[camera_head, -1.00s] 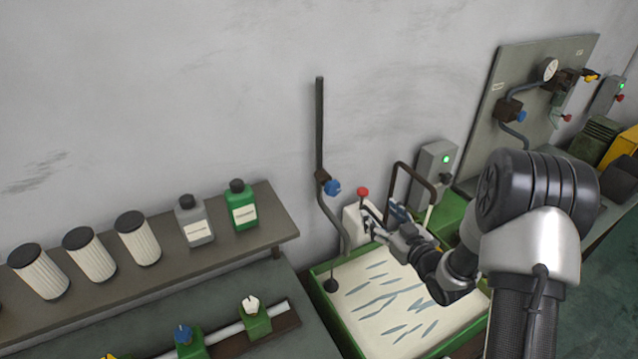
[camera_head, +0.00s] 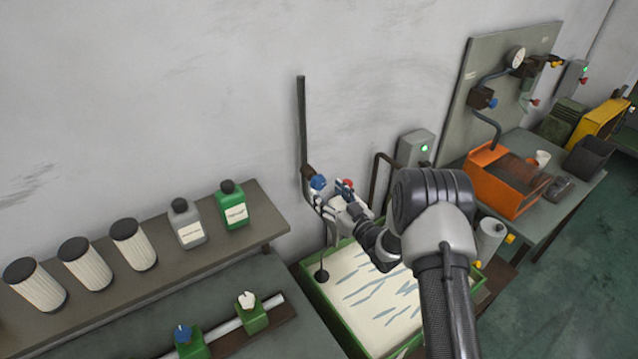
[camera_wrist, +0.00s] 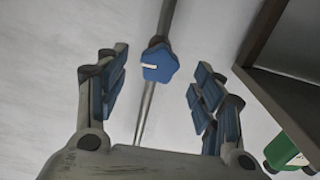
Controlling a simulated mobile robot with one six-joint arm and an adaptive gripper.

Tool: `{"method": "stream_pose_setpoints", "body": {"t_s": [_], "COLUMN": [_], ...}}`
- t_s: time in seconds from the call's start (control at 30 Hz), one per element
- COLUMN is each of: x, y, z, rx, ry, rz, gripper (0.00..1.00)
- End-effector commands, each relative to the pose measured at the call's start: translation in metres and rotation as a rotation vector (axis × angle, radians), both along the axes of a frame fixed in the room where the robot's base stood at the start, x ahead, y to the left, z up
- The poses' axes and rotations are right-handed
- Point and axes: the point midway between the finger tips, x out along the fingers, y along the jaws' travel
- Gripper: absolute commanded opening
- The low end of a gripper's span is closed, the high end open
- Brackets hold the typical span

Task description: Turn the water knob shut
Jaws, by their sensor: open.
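A blue star-shaped water knob (camera_wrist: 160,63) with a white mark sits on a vertical pipe on the wall. In the head view the blue knob (camera_head: 318,183) is on the pipe above the green-framed tray (camera_head: 345,335). My gripper (camera_wrist: 158,88) is open, with blue-padded fingers on both sides of the knob in the wrist view. I see a gap on each side, and no finger visibly touches it. In the head view my gripper (camera_head: 330,196) is close by the knob, partly covering the pipe below it.
A shelf (camera_head: 262,232) with bottles and filters stands to the left. A grey control box (camera_head: 414,149) and an orange bin (camera_head: 480,185) are to the right.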

Motion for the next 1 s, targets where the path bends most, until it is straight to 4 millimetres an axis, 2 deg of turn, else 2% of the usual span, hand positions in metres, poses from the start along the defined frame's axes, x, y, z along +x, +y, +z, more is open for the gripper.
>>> {"method": "stream_pose_setpoints", "body": {"t_s": [0.1,0.3,0.7,1.0], "x": [0.019,0.039,0.046,0.045], "y": [0.014,0.027,0.031,0.03], "z": [0.0,0.0,-0.001,0.0], "rx": [0.0,0.0,-0.001,-0.001], "ry": [-0.001,0.0,0.001,0.001], "rz": [0.003,0.0,-0.001,-0.001], "gripper": [0.62,0.62,0.62,0.42]}}
